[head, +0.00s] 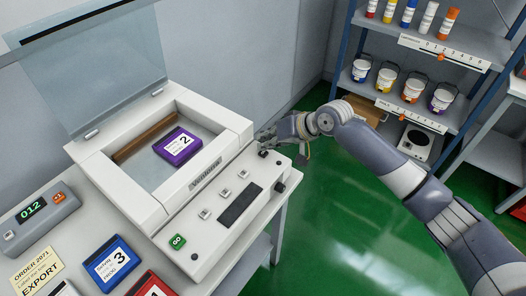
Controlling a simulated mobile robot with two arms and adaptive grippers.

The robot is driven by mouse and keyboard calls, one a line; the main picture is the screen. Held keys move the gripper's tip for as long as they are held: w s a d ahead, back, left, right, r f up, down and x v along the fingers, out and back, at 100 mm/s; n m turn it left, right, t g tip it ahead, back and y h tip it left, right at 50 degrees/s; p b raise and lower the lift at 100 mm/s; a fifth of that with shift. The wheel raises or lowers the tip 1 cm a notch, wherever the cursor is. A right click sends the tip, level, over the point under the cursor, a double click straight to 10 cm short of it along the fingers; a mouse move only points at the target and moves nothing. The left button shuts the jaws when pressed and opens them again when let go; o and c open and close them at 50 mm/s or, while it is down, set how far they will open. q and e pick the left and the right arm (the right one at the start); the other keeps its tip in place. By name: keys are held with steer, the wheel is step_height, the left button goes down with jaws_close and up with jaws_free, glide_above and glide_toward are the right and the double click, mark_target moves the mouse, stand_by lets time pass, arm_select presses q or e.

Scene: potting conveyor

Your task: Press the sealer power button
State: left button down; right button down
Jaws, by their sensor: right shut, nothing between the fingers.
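The sealer (118,188) is a white machine on a table at the left, with its clear lid (85,75) raised. A purple box marked 2 (178,146) lies in its chamber. The front panel has a green GO button (177,241), several small square buttons, a dark display (239,206) and a black knob (280,187). A small dark control (263,153) sits at the panel's far right end. My right gripper (264,137) is shut and empty, close beside that control; I cannot tell whether it touches. Which control is the power button is not legible. My left gripper is out of view.
A grey box reading 012 (38,215), an order note (37,272), a blue box marked 3 (112,265) and a red box (148,285) lie on the table. Shelves with paint buckets (412,90) and bottles stand at the back right. The green floor (350,220) is clear.

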steer(key=shift+f, duration=0.1)
stand_by(0.6)
steer(key=shift+f, duration=0.35)
steer(key=shift+r, duration=0.1)
steer(key=shift+r+p, duration=0.4)
steer(key=shift+p, duration=0.4)
step_height(320, 180, up, 6)
steer(key=p, duration=0.6)
